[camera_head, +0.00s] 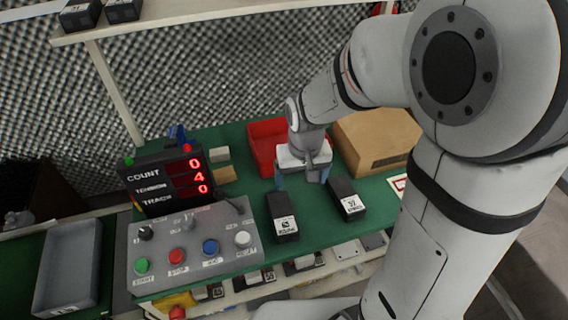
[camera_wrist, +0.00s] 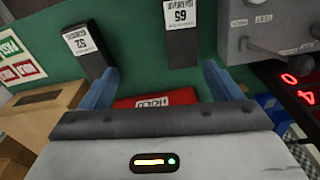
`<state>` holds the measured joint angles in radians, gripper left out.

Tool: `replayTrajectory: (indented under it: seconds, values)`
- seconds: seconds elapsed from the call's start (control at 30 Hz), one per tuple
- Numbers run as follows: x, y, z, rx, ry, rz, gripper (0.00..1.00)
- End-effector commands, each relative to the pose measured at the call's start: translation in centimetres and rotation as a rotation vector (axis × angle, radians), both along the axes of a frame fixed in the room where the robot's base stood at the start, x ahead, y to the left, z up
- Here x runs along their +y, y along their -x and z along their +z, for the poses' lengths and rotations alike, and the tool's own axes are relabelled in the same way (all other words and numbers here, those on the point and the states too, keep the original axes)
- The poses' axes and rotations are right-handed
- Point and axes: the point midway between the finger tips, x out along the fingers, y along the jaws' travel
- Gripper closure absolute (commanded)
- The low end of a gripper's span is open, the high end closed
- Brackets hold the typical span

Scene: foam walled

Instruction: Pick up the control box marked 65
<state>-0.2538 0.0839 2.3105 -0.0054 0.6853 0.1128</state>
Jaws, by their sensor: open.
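The control box marked 65 (camera_wrist: 181,35) is black with a white label and shows at the top of the wrist view. It lies ahead of my gripper, toward the right finger's side, apart from both fingers. In the head view the left black box (camera_head: 283,217) on the green table appears to be this one, though its label is too small to read. My gripper (camera_head: 302,178) is above the table behind the two black boxes, blue fingers apart and nothing between them; it also shows in the wrist view (camera_wrist: 160,85).
A second black box (camera_head: 346,199) stands to the right. A red bin (camera_head: 267,142) and a cardboard box (camera_head: 376,139) are behind my gripper. A grey button panel (camera_head: 190,245) and a red-digit counter (camera_head: 168,180) stand at left. Green table is bare between the boxes.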

Motion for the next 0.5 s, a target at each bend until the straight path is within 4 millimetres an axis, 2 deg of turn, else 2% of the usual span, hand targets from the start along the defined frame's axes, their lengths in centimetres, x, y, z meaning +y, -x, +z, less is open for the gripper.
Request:
replayTrajectory:
  seconds: [0.03,0.1,0.2,0.5]
  values:
    - [1.0,-0.6,-3.3,0.022,0.004,0.017,0.15]
    - [2.0,-1.3,-5.7,0.036,0.008,0.032,0.15]
    - [3.1,-1.9,-8.2,0.051,0.011,0.046,0.15]
    - [4.0,-2.2,-11.6,0.063,0.015,0.058,0.15]
